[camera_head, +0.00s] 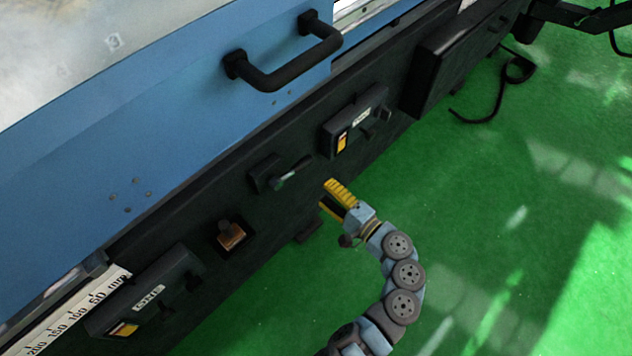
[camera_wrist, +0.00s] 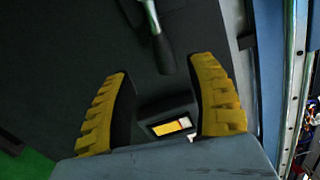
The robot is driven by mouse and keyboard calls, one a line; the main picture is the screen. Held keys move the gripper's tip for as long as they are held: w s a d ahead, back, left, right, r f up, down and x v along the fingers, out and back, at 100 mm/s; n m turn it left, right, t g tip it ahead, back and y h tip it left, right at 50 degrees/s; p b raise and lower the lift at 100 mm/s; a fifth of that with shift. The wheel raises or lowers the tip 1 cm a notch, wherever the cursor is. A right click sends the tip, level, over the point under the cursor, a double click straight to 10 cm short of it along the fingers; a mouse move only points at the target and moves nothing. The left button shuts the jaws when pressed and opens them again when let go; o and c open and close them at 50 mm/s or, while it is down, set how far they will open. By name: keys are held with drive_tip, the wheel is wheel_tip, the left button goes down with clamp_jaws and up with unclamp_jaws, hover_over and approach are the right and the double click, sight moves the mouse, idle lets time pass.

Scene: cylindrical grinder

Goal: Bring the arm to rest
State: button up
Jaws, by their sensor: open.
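My gripper (camera_head: 334,199) has yellow ribbed fingers and sits close in front of the machine's dark lower panel, over the green floor. In the wrist view my gripper (camera_wrist: 160,105) is open, its two fingers well apart with nothing held between them. A small lever (camera_head: 291,172) on a dark block stands on the panel just up and left of the fingertips. The lever (camera_wrist: 161,45) also shows in the wrist view, beyond and above the gap between the fingers. I cannot tell the exact distance between fingers and lever.
The blue grinder cover (camera_head: 180,130) has a black handle (camera_head: 285,62). A control box (camera_head: 355,122) with a yellow label sits right of the lever, and a brown knob (camera_head: 231,235) left of it. The green floor (camera_head: 520,200) is open at right, with a black cable (camera_head: 497,98) near the machine.

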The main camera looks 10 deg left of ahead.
drive_tip(key=shift+s+d, duration=0.3)
drive_tip(key=shift+d, duration=0.05)
idle(0.4)
